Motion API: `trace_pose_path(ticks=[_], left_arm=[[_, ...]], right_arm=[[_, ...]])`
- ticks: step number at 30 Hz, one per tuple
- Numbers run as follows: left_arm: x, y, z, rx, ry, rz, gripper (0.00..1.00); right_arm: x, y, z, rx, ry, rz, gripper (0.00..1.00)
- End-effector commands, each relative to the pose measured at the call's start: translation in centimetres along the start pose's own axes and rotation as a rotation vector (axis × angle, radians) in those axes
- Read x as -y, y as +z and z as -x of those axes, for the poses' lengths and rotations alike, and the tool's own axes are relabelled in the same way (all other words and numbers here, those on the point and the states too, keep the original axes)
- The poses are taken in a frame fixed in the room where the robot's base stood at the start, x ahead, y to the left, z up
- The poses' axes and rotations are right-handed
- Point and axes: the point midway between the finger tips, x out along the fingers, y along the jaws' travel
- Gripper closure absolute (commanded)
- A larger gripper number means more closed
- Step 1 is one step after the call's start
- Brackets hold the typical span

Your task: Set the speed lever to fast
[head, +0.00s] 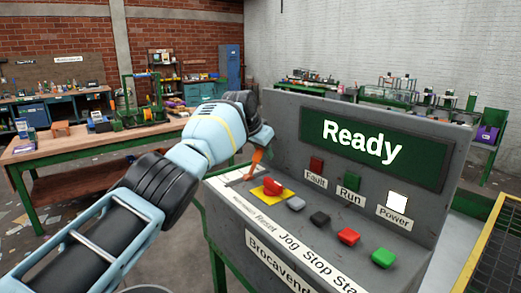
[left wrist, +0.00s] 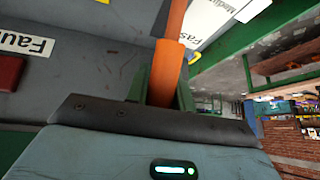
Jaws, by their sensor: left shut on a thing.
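The speed lever is an orange rod (head: 256,162) at the left end of the grey control panel (head: 285,110). In the left wrist view the orange lever (left wrist: 168,65) runs up from between the green fingers. My left gripper (head: 262,147) is shut on the lever from above. In the left wrist view the gripper (left wrist: 160,92) hides the lever's near end. A white label reading "Fas" (left wrist: 196,32) lies right beside the lever, with a "Mediu" label (left wrist: 215,12) above it. The lever's exact setting cannot be told. My right gripper is not in view.
A red knob on a yellow plate (head: 273,187) and several push buttons sit right of the lever. A green screen (head: 372,147) reads "Ready". A wooden bench (head: 75,147) stands behind left. A yellow-edged dark grid (head: 497,262) lies at the right.

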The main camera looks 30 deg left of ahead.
Motion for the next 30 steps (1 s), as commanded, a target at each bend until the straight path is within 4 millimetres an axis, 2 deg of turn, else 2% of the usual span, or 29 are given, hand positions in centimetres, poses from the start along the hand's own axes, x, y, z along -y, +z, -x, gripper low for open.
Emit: trace_pose_path(ticks=[12, 13, 17, 26, 30], left_arm=[[-0.1, 0.2, -0.2, 0.011, 0.0, -0.001, 1.0], [-0.1, 0.2, -0.2, 0.011, 0.0, -0.001, 0.73], [-0.1, 0.2, -0.2, 0.009, 0.0, -0.001, 0.56], [-0.1, 0.1, 0.0, 0.006, -0.001, -0.001, 0.55], [0.0, -0.1, 0.9, 0.004, -0.001, -0.002, 0.55]], right_arm=[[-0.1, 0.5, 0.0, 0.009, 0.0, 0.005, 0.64], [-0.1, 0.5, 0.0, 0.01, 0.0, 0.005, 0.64], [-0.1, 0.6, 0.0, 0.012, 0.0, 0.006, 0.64], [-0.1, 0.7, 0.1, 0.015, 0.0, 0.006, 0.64], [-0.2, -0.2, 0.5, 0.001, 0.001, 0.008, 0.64]])
